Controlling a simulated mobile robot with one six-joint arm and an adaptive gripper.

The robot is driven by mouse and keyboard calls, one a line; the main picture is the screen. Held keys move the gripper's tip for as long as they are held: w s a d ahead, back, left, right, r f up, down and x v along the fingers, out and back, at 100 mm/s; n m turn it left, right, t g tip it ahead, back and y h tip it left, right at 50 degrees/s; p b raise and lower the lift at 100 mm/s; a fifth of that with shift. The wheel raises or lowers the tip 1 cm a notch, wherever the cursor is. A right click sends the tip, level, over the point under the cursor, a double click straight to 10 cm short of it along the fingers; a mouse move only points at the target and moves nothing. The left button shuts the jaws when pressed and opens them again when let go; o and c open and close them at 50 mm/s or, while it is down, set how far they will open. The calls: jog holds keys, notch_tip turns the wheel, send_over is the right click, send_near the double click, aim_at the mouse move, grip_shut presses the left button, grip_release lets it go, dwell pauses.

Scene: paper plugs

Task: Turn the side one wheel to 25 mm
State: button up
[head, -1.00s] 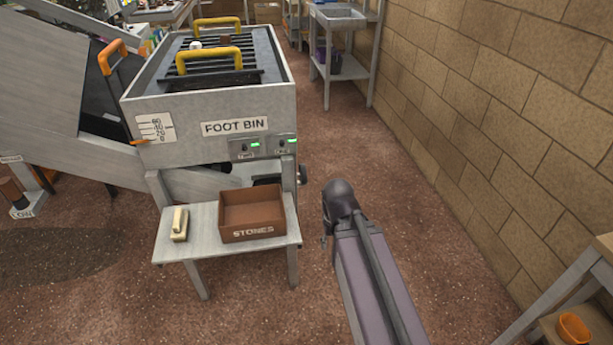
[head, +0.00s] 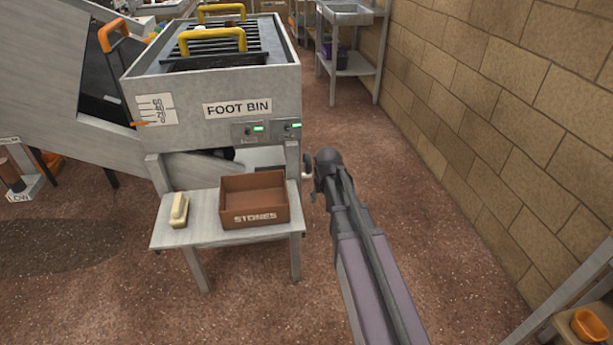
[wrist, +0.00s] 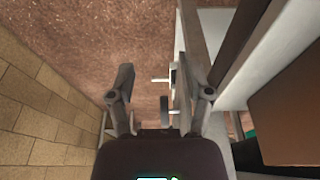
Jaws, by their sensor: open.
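The foot bin (head: 235,80) is a grey box on legs with yellow handles. My gripper (head: 318,165) is beside its right side, low down, reaching in from the front right. In the wrist view my gripper (wrist: 154,80) is open, with a finger at each side and nothing between them in contact that I can make out. A dark disc seen nearly edge-on (wrist: 164,116) and a pale stub (wrist: 160,79) show between and beyond the fingers. They may belong to the side wheel; its marking and setting cannot be read. In the head view my gripper mostly covers this spot.
A low shelf (head: 190,236) in front of the bin carries a brown stones box (head: 256,211) and a pale brush-like block (head: 180,209). A block wall (head: 500,110) runs along the right. The floor between bin and wall is clear.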

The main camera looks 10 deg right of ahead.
aim_at(309, 162)
jog(key=w+f+t+b, duration=0.1)
jog(key=w+f+b, duration=0.1)
jog(key=w, duration=0.9)
jog(key=shift+w+f+t+b, duration=0.35)
jog(key=shift+w+f+t, duration=0.05)
jog(key=shift+f, duration=0.1)
jog(key=w, duration=1.2)
jog(key=shift+w+a, duration=0.1)
jog(key=shift+w, duration=0.15)
jog(key=shift+f+b, duration=0.55)
jog(key=shift+f, duration=0.05)
jog(key=shift+b+x, duration=1.8)
jog(key=shift+x, duration=0.05)
